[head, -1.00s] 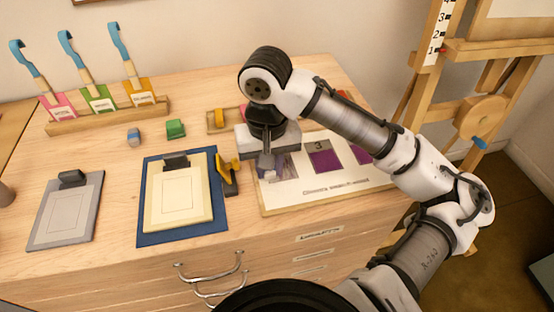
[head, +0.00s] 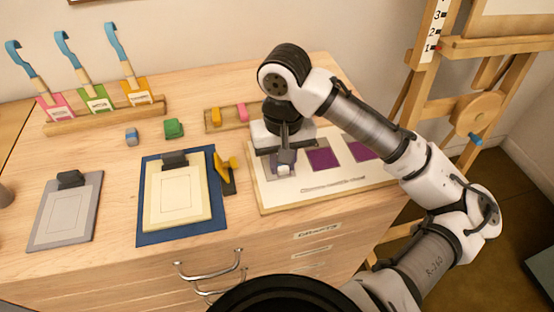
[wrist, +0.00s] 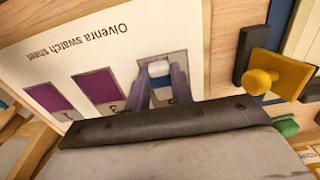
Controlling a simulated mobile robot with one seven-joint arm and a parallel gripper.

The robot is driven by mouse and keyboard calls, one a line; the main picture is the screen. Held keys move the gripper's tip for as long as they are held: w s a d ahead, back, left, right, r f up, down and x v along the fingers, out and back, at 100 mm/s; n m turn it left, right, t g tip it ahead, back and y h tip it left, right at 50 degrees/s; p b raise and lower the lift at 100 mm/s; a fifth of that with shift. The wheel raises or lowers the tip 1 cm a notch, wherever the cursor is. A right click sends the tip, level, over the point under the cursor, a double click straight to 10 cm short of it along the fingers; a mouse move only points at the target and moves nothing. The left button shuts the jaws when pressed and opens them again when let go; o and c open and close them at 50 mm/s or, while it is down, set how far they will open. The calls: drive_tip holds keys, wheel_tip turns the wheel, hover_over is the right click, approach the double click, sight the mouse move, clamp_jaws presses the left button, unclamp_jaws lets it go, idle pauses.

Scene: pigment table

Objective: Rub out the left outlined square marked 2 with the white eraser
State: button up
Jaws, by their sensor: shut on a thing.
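The white eraser (wrist: 158,70), with a blue band, is between the fingers of my gripper (wrist: 162,82), which is shut on it. In the head view my gripper (head: 283,158) is low over the left part of the swatch sheet (head: 330,186), with the eraser's white end (head: 283,170) below it. The left square (wrist: 146,66) lies around the eraser and looks greyish; its mark is hidden. I cannot tell whether the eraser touches the paper. Two purple squares, the middle one (head: 322,159) and the right one (head: 360,151), are solid.
A wooden tray (head: 229,122) with yellow and pink blocks is behind my gripper.

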sight(266, 175)
drive_tip(key=shift+w+d, duration=0.25)
drive_tip(key=shift+d, duration=0.8)
drive_tip(key=shift+p, duration=0.4)
drive_tip(key=shift+s+a+r+p, duration=0.1)
drive_tip(key=shift+s+a+p, duration=0.15)
drive_tip(key=shift+a, duration=0.35)
drive_tip(key=shift+s+a+r+p, duration=0.1)
drive_tip(key=shift+a+p, duration=0.25)
drive_tip(key=shift+a, duration=0.2)
drive_tip(key=shift+s+a+f+p, duration=0.15)
drive_tip(key=shift+s+a+p, duration=0.1)
drive_tip(key=shift+a, duration=0.5)
drive_tip(key=shift+s+a+f+p, duration=0.15)
drive_tip(key=shift+s+a, duration=0.1)
drive_tip(key=shift+a, duration=0.5)
drive_tip(key=shift+r, duration=0.1)
wheel_tip(266, 175, up, 7)
drive_tip(key=p, duration=0.7)
